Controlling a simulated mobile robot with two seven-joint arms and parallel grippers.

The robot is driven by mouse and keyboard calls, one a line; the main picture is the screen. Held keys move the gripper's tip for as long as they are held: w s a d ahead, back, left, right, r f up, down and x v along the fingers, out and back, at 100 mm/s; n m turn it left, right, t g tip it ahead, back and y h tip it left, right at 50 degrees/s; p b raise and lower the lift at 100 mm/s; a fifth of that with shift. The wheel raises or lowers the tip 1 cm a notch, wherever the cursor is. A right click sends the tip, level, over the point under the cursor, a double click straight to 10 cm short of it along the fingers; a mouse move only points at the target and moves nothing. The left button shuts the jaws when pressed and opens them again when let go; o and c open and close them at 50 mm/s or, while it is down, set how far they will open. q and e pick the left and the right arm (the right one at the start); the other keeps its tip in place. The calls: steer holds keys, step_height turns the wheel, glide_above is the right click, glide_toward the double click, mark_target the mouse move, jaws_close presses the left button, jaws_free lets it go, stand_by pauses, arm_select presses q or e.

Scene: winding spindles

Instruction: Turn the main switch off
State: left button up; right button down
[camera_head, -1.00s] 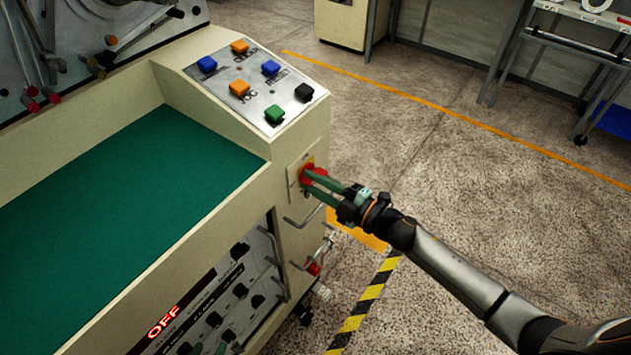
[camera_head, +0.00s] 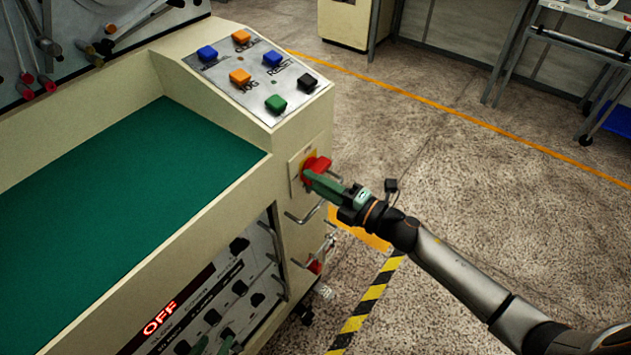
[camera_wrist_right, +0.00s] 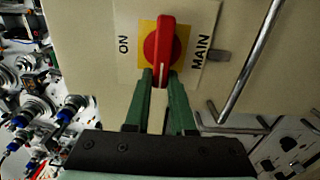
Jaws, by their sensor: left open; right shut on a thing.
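The main switch is a red rotary knob (camera_head: 317,167) on a yellow-and-white plate on the end face of the cream machine. In the right wrist view, the red knob (camera_wrist_right: 163,42) stands upright in the picture, with ON to its left and MAIN to its right. My right gripper (camera_head: 314,175) has its green fingers shut on the knob. In the wrist view the fingertips (camera_wrist_right: 160,76) lie on either side of the knob's lower end. The fingers hide part of the plate.
A sloped panel with coloured buttons (camera_head: 257,72) sits above the switch. Metal handles (camera_head: 304,216) stick out below it. A display (camera_head: 160,319) on the front reads OFF in red. Open floor (camera_head: 440,165) lies to the right.

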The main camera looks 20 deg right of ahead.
steer(key=c, duration=1)
jaws_free()
arm_select(q)
steer(key=shift+s+f, duration=0.1)
steer(key=shift+f, duration=0.1)
arm_select(e)
steer(key=shift+o, duration=1.2)
arm_select(q)
steer(key=shift+d, duration=0.1)
arm_select(e)
steer(key=v, duration=1.2)
steer(key=shift+s+d, duration=0.15)
steer(key=shift+d, duration=0.05)
arm_select(q)
steer(key=shift+w, duration=0.2)
